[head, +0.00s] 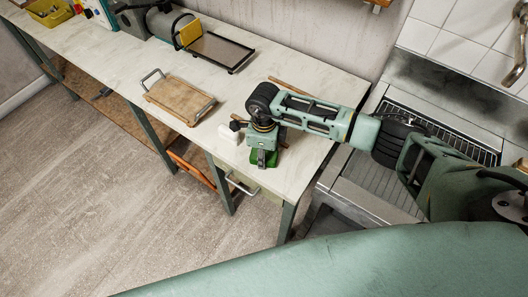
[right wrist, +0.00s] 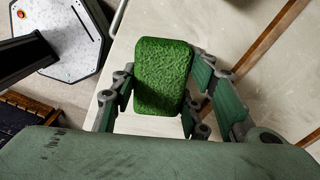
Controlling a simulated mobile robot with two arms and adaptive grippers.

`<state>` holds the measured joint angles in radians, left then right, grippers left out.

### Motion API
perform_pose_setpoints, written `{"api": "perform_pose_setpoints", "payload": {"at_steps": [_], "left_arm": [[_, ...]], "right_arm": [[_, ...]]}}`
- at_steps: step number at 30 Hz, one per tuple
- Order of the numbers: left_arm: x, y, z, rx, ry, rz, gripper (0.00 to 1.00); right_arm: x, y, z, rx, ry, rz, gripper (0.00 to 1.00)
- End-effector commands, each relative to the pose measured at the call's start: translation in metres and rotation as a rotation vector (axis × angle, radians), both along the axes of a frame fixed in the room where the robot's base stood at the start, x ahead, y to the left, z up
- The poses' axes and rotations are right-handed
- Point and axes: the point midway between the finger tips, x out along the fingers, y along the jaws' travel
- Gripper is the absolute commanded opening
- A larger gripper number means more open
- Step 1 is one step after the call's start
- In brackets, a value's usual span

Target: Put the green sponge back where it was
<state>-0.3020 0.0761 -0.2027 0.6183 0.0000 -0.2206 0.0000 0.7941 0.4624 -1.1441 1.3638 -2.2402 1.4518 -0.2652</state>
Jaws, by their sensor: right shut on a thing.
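The green sponge (right wrist: 161,75) is between the fingers of my right gripper (right wrist: 158,112), which is shut on it. In the head view the sponge (head: 263,158) shows below my right gripper (head: 262,150), over the right part of the table (head: 215,68) near its front edge. I cannot tell whether the sponge touches the tabletop. My left gripper is not in view.
A wooden tray with metal handles (head: 180,100) lies left of my right gripper. A dark tray (head: 221,52) lies behind it. A small white object (head: 228,133) is close beside the gripper. A metal sink unit (head: 385,190) stands to the right.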

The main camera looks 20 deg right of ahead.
Motion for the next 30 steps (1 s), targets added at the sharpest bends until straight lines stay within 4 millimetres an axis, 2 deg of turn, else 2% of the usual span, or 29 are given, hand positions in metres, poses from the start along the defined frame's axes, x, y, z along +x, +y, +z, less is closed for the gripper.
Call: {"api": "perform_pose_setpoints", "payload": {"at_steps": [8,9,14,24,26,30], "left_arm": [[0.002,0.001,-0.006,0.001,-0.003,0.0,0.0],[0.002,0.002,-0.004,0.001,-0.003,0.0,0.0],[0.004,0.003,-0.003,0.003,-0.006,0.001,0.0],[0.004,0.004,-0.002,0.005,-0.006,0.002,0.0],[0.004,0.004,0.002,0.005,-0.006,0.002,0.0],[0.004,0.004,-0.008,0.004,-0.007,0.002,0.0]], "right_arm": [[0.0,0.0,-0.005,0.0,-0.001,0.0,0.18],[0.0,0.0,-0.003,0.0,0.0,0.0,0.45],[0.0,0.0,-0.003,0.0,0.0,0.0,0.59],[0.0,0.0,-0.001,0.0,0.0,-0.001,0.61],[0.0,0.0,0.002,0.0,0.0,-0.001,0.61],[0.002,0.0,0.018,0.002,-0.005,0.0,0.61]]}}
